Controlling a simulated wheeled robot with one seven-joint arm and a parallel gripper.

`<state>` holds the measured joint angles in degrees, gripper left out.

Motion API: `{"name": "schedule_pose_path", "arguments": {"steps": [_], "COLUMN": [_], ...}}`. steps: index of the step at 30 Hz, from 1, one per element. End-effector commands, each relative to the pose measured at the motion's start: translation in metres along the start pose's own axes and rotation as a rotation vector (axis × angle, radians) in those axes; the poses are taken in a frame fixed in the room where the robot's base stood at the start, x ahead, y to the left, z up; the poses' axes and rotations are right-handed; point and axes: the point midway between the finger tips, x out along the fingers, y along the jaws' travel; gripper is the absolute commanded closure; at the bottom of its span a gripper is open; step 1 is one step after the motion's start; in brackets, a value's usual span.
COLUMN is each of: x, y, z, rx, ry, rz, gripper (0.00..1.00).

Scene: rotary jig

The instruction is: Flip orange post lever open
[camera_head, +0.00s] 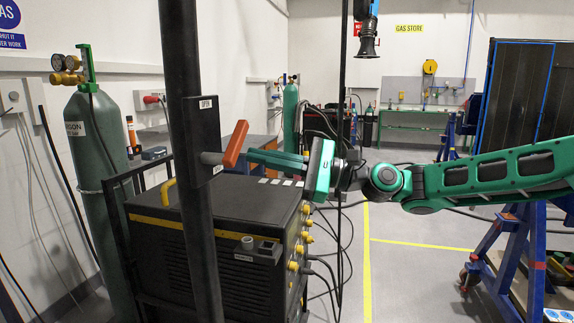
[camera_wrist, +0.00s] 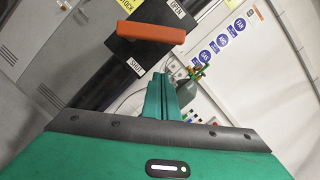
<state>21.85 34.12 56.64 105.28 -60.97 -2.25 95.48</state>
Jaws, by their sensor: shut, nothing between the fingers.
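The orange lever (camera_head: 235,143) is on a black plate (camera_head: 202,125) fixed to a dark upright post (camera_head: 187,60). In the head view it slants up and to the right from a grey pivot. In the wrist view the lever (camera_wrist: 150,34) lies across the plate between an OPEN label (camera_wrist: 176,8) and a SHUT label (camera_wrist: 135,66). My green gripper (camera_head: 252,157) is shut and empty, its tips pointing left just beside the lever. In the wrist view the shut fingers (camera_wrist: 160,80) are below the lever; I cannot tell whether they touch it.
A black welding machine (camera_head: 215,235) with yellow knobs stands below my gripper. A green gas cylinder (camera_head: 98,140) is at the left behind the post. A thin dark vertical pole or cable (camera_head: 342,80) passes near my wrist. Open floor lies to the right, before a blue stand (camera_head: 500,255).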

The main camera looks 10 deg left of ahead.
Motion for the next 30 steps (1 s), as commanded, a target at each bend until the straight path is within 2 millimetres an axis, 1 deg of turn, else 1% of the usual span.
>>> {"name": "schedule_pose_path", "arguments": {"steps": [1,4,7,11,23,26,30], "x": [0.003,0.005,0.007,0.009,0.009,0.007,-0.001], "y": [0.0,0.001,0.0,0.0,0.0,-0.004,-0.015], "z": [0.008,0.021,0.03,0.037,0.038,0.037,0.032], "rx": [-0.004,-0.004,-0.003,-0.002,-0.003,-0.019,-0.081], "ry": [0.001,0.002,0.002,0.001,0.001,0.004,0.011], "rz": [0.001,0.002,0.0,0.0,0.001,0.002,0.008], "gripper": [1.0,1.0,1.0,1.0,1.0,1.0,1.0]}}
